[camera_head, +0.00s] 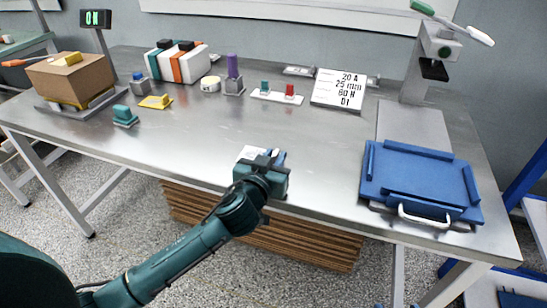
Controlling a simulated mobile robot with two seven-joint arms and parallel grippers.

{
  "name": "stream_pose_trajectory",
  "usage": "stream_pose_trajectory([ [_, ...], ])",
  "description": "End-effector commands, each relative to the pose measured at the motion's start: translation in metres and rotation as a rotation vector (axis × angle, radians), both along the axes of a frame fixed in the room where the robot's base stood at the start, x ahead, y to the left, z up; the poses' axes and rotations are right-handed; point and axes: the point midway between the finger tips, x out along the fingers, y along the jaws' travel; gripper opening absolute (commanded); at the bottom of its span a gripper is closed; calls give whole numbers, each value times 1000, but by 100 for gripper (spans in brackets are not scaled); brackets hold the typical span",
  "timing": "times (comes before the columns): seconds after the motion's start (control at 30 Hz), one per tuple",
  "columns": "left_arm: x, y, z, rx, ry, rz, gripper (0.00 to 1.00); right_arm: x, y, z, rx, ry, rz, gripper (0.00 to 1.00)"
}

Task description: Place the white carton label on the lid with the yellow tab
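A brown carton (72,80) stands at the far left of the table on a grey plate. A yellow tab (68,59) is on its top. My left gripper (268,158) is low at the table's front edge, near the middle. My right gripper is not in view.
A teal block (124,116) and a yellow piece (155,102) lie right of the carton. A display (95,18) stands behind it. A white sign (340,89) is at the back. A blue tray (421,178) is at right. The table's middle is clear.

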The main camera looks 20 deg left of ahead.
Motion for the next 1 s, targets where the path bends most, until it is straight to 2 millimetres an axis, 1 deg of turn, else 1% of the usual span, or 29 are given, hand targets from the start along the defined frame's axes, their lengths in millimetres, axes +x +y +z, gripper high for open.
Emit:
stream_pose_trajectory([
  [0.03,0,0,0,0,0,0,25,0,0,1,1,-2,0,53],
  [0.1,0,0,0,0,0,0,30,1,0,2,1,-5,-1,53],
  [0.47,0,0,0,5,-1,-1,30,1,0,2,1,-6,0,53],
  [0.67,-37,1,3,-5,3,0,30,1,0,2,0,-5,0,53],
  [0.9,-90,4,10,-4,4,0,30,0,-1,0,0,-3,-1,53],
  [1.0,-107,5,13,-1,2,1,30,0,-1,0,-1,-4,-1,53],
])
